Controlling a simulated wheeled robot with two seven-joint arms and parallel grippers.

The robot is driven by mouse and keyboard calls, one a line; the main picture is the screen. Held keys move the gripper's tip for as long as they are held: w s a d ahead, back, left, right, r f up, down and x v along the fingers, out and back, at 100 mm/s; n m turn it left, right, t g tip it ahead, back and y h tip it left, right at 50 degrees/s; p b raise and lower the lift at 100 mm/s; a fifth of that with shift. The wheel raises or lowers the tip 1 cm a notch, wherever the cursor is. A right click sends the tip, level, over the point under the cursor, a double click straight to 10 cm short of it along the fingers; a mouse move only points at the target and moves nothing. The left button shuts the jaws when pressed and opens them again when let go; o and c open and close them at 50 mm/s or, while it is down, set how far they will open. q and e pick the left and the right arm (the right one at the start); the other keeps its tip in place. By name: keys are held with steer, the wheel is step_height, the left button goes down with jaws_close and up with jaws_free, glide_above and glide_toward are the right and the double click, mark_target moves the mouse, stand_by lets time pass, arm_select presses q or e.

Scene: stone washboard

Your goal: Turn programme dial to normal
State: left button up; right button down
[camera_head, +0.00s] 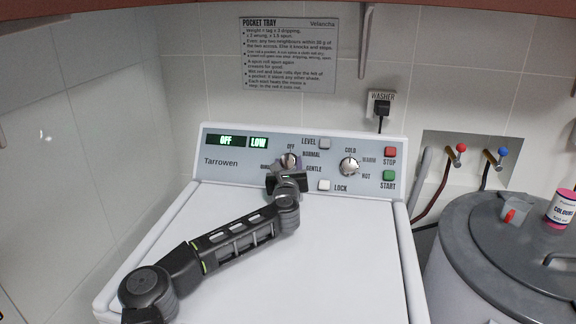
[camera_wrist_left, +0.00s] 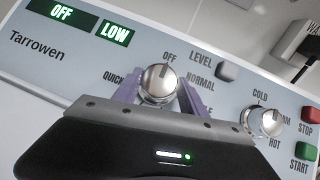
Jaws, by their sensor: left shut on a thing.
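The programme dial (camera_head: 289,159) is a round silver knob on the washer's grey control panel, ringed by the labels OFF, NORMAL, GENTLE and one partly covered that reads QUICK in the left wrist view. In the left wrist view the dial (camera_wrist_left: 158,82) has its dark pointer mark towards OFF. My left gripper (camera_head: 287,168) reaches over the lid and is shut on the dial. Its purple fingers (camera_wrist_left: 160,94) stand on either side of the knob in the left wrist view. The panel display (camera_head: 236,142) reads OFF and LOW. My right gripper is not in view.
A temperature dial (camera_head: 349,166), a grey LEVEL button (camera_head: 325,144), a white LOCK button (camera_head: 324,185), a red STOP button (camera_head: 390,152) and a green START button (camera_head: 389,175) share the panel. A grey-lidded tub (camera_head: 470,225) stands at the right. The white lid (camera_head: 340,260) is otherwise clear.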

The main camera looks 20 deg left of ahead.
arm_select(q)
steer(key=shift+a, duration=0.1)
steer(key=m+h+b, duration=0.1)
steer(key=m+t+h+b, duration=0.1)
steer(key=m, duration=0.1)
steer(key=shift+a+f+b, duration=0.15)
steer(key=shift+f+b, duration=0.05)
steer(key=shift+b, duration=0.2)
steer(key=m+h+b, duration=0.1)
steer(key=m, duration=0.1)
steer(key=m+h+b, duration=0.1)
steer(key=shift+s+a+m+t+h, duration=0.1)
steer(key=shift+m+t+h, duration=0.2)
steer(key=shift+m, duration=0.1)
steer(key=m+h, duration=0.2)
steer(key=m, duration=0.1)
steer(key=shift+r+b, duration=0.2)
steer(key=shift+b, duration=0.15)
steer(key=shift+r+m+g+h, duration=0.1)
steer(key=shift+m+g+h, duration=0.3)
steer(key=shift+m+h, duration=1.1)
steer(key=shift+m, duration=0.5)
steer(key=o, duration=1.4)
steer(key=shift+c, duration=0.2)
steer(key=shift+s+a, duration=0.1)
